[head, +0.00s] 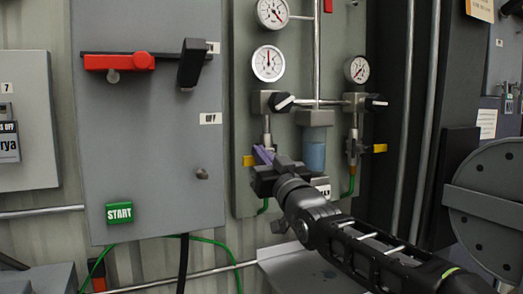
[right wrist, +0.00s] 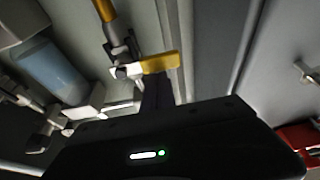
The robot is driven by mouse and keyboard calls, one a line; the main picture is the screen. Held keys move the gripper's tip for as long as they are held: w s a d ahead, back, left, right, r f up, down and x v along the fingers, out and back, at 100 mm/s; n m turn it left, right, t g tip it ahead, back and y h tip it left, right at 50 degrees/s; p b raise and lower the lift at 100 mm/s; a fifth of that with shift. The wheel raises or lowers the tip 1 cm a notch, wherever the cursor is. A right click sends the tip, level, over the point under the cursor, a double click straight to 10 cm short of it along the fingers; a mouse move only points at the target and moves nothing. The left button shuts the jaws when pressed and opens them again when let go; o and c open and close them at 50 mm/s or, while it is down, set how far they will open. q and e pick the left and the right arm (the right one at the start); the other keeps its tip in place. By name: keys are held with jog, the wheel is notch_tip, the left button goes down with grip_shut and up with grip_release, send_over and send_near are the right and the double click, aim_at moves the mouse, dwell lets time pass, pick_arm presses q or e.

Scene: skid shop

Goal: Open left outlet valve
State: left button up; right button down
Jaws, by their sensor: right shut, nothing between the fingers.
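The left outlet valve has a yellow handle (head: 249,160) that sticks out to the left of its pipe, low on the grey gauge panel. In the right wrist view the yellow handle (right wrist: 160,63) lies just beyond my fingers. My right gripper (head: 262,155) is shut and empty, with its purple fingertips right beside the handle and partly covering the valve body. In the right wrist view its dark fingers (right wrist: 157,92) reach up to the handle's edge; I cannot tell whether they touch. My left gripper is not in view.
A second yellow valve handle (head: 380,148) is to the right, past a blue filter bowl (head: 314,157). Black knobs (head: 281,102) and gauges (head: 268,63) are above. A grey cabinet (head: 150,160) with a red handle (head: 118,62) and green START button (head: 120,213) stands left.

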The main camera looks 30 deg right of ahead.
jog(key=shift+a+f+n+y+b, duration=0.1)
jog(key=shift+f+n+y+b, duration=0.3)
jog(key=shift+n, duration=0.6)
jog(key=d+f+n+g+y+p, duration=0.1)
jog(key=f+n+g+y+p, duration=0.1)
jog(key=n, duration=0.7)
jog(key=d+f+n+g+y+p, duration=0.2)
jog(key=n+p, duration=0.4)
jog(key=n, duration=0.3)
notch_tip(320, 180, down, 2)
jog(key=shift+d+f+n+y, duration=0.1)
jog(key=shift+d+n+y, duration=0.25)
jog(key=shift+y, duration=0.25)
jog(key=shift+a, duration=0.1)
